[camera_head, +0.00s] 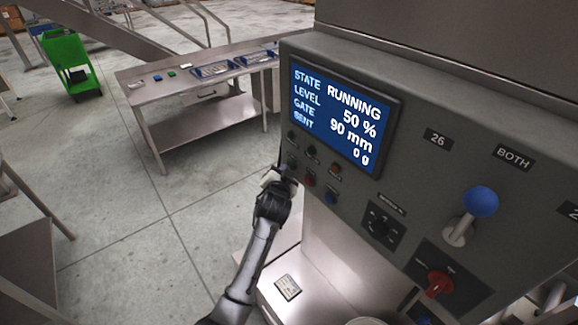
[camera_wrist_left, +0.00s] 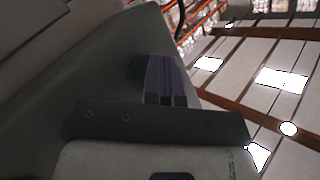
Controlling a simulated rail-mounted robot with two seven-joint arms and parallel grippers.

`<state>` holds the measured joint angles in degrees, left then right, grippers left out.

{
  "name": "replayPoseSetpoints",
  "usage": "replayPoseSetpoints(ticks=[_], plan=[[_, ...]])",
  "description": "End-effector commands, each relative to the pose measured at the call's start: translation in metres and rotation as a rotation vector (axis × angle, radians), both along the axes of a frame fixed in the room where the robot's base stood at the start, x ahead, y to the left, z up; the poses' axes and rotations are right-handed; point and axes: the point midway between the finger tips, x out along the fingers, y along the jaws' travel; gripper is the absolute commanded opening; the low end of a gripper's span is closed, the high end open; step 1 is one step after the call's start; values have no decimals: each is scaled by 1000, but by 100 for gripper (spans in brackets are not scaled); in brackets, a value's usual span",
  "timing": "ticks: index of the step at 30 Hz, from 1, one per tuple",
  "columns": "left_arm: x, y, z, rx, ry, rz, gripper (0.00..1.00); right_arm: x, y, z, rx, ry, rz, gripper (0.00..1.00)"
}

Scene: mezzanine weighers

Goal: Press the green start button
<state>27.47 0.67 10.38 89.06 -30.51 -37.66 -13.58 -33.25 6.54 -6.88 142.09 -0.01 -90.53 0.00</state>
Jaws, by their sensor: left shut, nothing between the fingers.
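The grey control panel (camera_head: 420,190) fills the right of the head view. Small round buttons and lamps sit in two rows under its screen. The green button (camera_head: 292,161) is at the left end of the lower row, partly hidden by my gripper. My left gripper (camera_head: 284,173) is shut and empty, its tip at the green button; I cannot tell if they touch. In the left wrist view the closed fingers (camera_wrist_left: 166,82) point at the panel face, and a dim green round shape (camera_wrist_left: 138,70) shows just beside them. My right gripper is out of view.
The blue screen (camera_head: 337,118) reads RUNNING, 50 %, 90 mm. A red button (camera_head: 309,180), a blue button (camera_head: 331,198), a blue-knobbed lever (camera_head: 480,202) and a red switch (camera_head: 438,282) are also on the panel. A steel table (camera_head: 150,92) stands behind at left.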

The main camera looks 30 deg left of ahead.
Motion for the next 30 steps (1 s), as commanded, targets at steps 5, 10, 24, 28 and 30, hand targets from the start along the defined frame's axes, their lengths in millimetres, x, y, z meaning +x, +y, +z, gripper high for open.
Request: replayPoseSetpoints(ticks=[5,10,24,28,30], plan=[[-6,2,2,0,0,-1,0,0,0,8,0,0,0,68],[-13,4,2,0,0,-1,0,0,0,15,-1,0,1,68],[-20,7,2,0,0,0,0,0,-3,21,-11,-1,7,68],[-32,10,4,0,2,1,0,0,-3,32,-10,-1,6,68],[-39,12,4,1,2,0,0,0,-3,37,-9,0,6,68]])
